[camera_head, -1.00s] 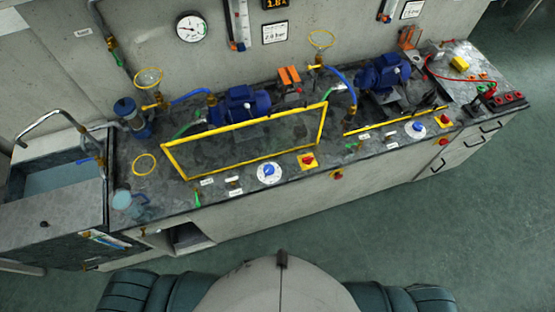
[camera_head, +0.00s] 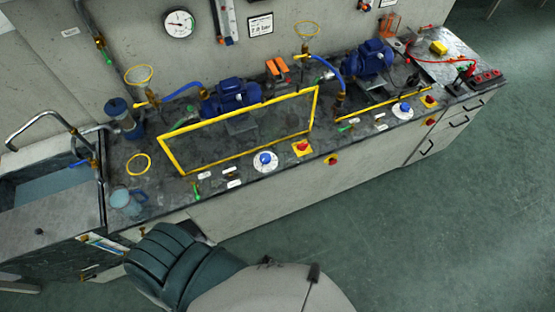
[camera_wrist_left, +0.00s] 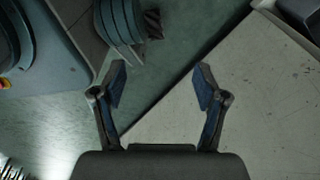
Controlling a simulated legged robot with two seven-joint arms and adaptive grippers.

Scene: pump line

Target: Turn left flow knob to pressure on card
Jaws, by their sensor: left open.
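The left flow knob (camera_head: 265,158) is a blue knob on a round white dial at the front of the bench, in front of the yellow-framed clear guard (camera_head: 240,130). My left gripper (camera_wrist_left: 160,85) shows only in the left wrist view, open and empty, apart from the knob. Below it are floor and a pale panel. My right gripper is not in view.
A second blue knob (camera_head: 402,110) is farther right. A clear jug (camera_head: 127,203) and a sink (camera_head: 50,185) are at the left. Green floor (camera_head: 430,220) in front is clear.

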